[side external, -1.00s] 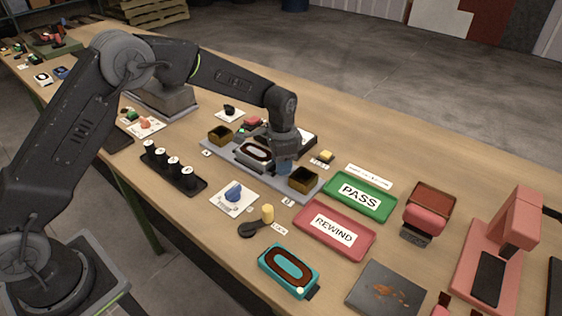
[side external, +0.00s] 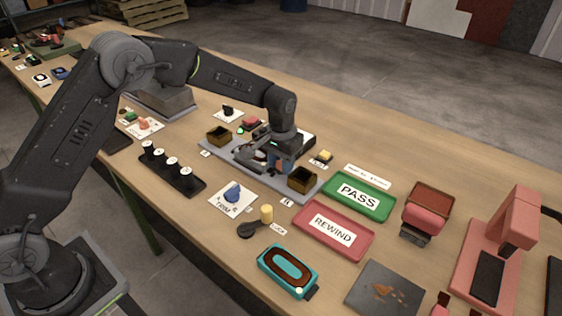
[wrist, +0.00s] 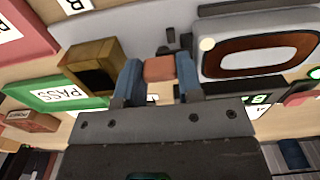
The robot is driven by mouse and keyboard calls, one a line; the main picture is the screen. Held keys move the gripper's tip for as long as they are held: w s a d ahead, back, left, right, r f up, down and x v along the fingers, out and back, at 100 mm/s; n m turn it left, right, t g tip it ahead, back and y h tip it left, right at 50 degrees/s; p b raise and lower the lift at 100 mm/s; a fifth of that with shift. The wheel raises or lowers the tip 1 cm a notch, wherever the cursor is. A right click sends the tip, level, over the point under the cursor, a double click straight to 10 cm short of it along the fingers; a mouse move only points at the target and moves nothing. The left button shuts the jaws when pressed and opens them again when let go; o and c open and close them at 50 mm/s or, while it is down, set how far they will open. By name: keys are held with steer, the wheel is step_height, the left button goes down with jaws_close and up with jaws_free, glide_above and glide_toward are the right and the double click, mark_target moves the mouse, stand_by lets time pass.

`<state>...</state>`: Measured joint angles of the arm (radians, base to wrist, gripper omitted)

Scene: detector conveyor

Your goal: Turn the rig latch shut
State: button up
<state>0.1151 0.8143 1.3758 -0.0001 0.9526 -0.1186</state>
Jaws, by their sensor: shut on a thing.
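The rig is a grey base plate (side external: 225,160) with a coil unit on it; its dark red oval coil (wrist: 262,55) shows clearly in the wrist view. My gripper (side external: 281,167) is over the right part of the rig, pointing down. In the wrist view my gripper's blue fingertips (wrist: 159,80) are shut on a salmon-coloured block (wrist: 159,68), which appears to be the latch handle, beside the coil unit. Small dark parts lie just beyond it. In the side view the gripper hides the latch and most of the coil.
Open brass boxes stand at the rig's right end (side external: 303,180) and left end (side external: 219,136). A green PASS tray (side external: 375,207), a pink REWIND tray (side external: 310,237) and a blue knob (side external: 233,193) are close by. A teal coil unit (side external: 267,263) lies in front.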

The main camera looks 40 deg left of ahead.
stand_by(0.4)
steer(key=o, duration=0.9)
steer(key=shift+o, duration=0.2)
steer(key=shift+r, duration=0.15)
step_height(320, 180, up, 6)
steer(key=shift+r, duration=0.95)
